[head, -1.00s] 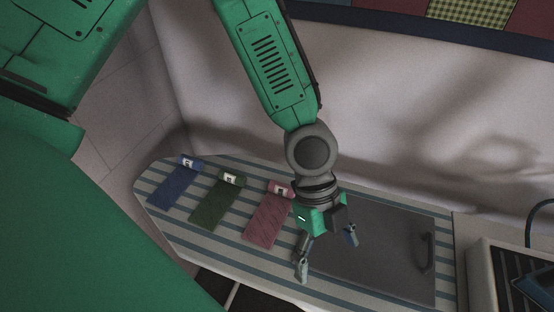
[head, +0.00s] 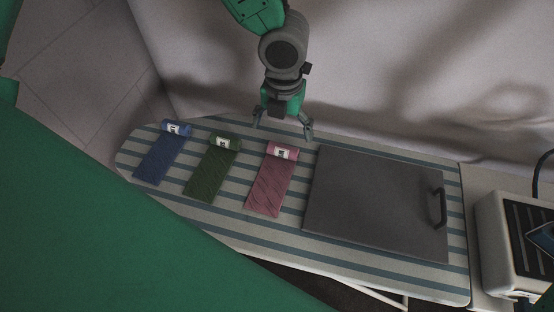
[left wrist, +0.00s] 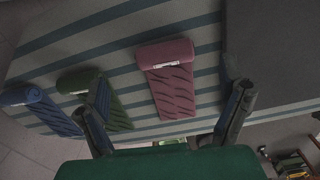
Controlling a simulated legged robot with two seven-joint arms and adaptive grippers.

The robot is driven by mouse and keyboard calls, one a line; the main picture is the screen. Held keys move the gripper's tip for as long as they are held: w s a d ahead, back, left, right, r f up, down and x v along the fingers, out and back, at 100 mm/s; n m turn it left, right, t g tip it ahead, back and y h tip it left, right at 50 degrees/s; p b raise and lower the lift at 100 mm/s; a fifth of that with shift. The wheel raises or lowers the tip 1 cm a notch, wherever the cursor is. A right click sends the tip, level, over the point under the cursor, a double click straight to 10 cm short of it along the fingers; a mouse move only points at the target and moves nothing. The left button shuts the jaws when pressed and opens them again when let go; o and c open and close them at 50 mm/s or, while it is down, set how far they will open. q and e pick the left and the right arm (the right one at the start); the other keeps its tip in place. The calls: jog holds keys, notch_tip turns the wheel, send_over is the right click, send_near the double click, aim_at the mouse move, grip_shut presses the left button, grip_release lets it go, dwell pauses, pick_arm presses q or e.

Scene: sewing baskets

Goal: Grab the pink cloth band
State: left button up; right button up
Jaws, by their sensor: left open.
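The pink cloth band (head: 270,187) lies on the striped ironing board, its rolled end with a white label toward the wall and its flat part toward the front. My left gripper (head: 283,132) is open and empty above the board, over the rolled end of the pink band in the head view. In the left wrist view the pink band (left wrist: 170,82) shows between the two spread fingers (left wrist: 165,112), apart from both. My right gripper is not in view.
A green band (head: 211,172) and a blue band (head: 162,156) lie left of the pink one. A grey flat panel with a handle (head: 375,205) lies to the right. A pale box-like device (head: 497,245) stands at the far right. A wall rises behind the board.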

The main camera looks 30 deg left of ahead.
aim_at(283, 145)
pick_arm(q)
jog(key=shift+a+f, duration=0.1)
jog(key=shift+f, duration=0.7)
jog(key=f, duration=0.2)
jog(key=d+f, duration=0.1)
jog(key=f, duration=0.1)
jog(key=shift+s+d, duration=0.1)
jog(key=shift+s, duration=0.05)
jog(key=shift+f, duration=0.5)
jog(key=shift+a, duration=0.45)
jog(key=c, duration=1.1)
jog(key=shift+c, duration=0.2)
